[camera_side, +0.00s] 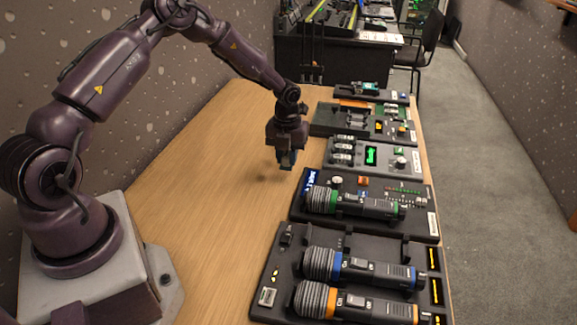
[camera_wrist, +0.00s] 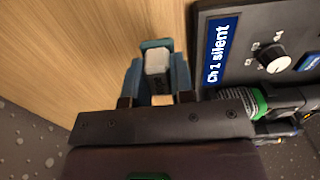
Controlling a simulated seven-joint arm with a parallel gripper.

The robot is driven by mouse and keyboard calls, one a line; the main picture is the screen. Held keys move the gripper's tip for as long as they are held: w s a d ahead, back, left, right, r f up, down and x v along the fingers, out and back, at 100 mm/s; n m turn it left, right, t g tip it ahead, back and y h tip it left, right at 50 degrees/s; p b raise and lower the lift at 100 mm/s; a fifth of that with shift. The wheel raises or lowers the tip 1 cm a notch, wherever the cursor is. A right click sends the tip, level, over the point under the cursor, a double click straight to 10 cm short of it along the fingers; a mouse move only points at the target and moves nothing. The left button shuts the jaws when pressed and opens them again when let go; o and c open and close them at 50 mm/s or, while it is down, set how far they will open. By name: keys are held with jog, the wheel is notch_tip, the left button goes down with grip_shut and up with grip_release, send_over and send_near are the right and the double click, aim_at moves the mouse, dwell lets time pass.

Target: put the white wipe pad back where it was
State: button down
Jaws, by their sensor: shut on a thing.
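My gripper (camera_side: 287,163) hangs above the bare wooden table, left of the row of dark panels. In the wrist view its blue fingers (camera_wrist: 157,75) are shut on the white wipe pad (camera_wrist: 157,62), a small pale block held between them. The pad is clear of the table, with a shadow beneath the gripper in the side view. In the side view the pad is too small and hidden by the fingers to make out. No marked resting place for the pad can be told.
Blue-ringed (camera_side: 355,269) and orange-ringed (camera_side: 350,304) microphones lie in the front cradle. The wooden table (camera_side: 200,190) is clear on the left.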

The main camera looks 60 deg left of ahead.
jog(key=shift+w+a+f, duration=0.1)
jog(key=shift+w+f, duration=0.05)
jog(key=shift+f, duration=0.8)
jog(key=shift+w+f, duration=0.15)
jog(key=shift+f, duration=0.75)
jog(key=shift+f, duration=0.1)
jog(key=c, duration=1)
grip_release()
